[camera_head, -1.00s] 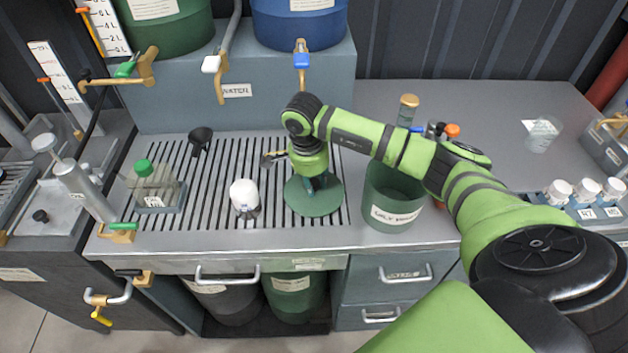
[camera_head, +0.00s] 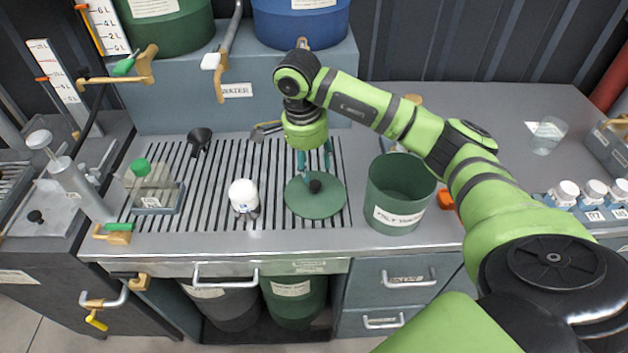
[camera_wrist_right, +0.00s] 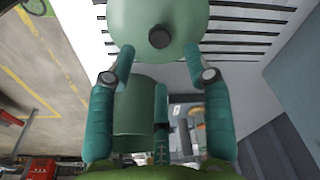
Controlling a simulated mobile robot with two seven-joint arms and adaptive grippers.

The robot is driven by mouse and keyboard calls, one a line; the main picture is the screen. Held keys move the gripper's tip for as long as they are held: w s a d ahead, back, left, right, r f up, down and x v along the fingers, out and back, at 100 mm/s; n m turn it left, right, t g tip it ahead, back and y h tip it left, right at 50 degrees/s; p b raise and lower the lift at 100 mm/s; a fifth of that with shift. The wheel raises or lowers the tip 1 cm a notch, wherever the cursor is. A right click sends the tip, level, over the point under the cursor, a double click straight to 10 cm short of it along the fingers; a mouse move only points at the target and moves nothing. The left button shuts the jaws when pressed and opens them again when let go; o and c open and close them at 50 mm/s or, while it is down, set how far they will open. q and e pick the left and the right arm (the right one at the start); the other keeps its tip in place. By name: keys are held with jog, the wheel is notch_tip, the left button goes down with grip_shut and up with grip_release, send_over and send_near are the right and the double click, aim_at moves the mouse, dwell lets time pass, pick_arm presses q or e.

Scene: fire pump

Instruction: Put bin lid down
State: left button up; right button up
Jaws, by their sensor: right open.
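The green round bin lid (camera_head: 314,200) with a black knob lies flat on the slatted drain grate, left of the open green bin (camera_head: 398,200). My right gripper (camera_head: 314,168) is above the lid, open, its teal fingers apart from the knob. In the right wrist view the lid (camera_wrist_right: 185,22) and its dark knob show beyond the open fingers (camera_wrist_right: 160,85), with nothing between them. My left gripper is not in view.
A white bottle (camera_head: 243,195) stands on the grate left of the lid. A clear container with a green knob (camera_head: 154,188) and a black funnel (camera_head: 199,138) are farther left. A glass beaker (camera_head: 548,134) and several white-capped bottles (camera_head: 594,193) are at the right.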

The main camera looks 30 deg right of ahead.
jog(key=shift+a+r, duration=0.15)
jog(key=shift+r, duration=0.95)
jog(key=shift+a+r, duration=0.1)
jog(key=shift+r, duration=0.95)
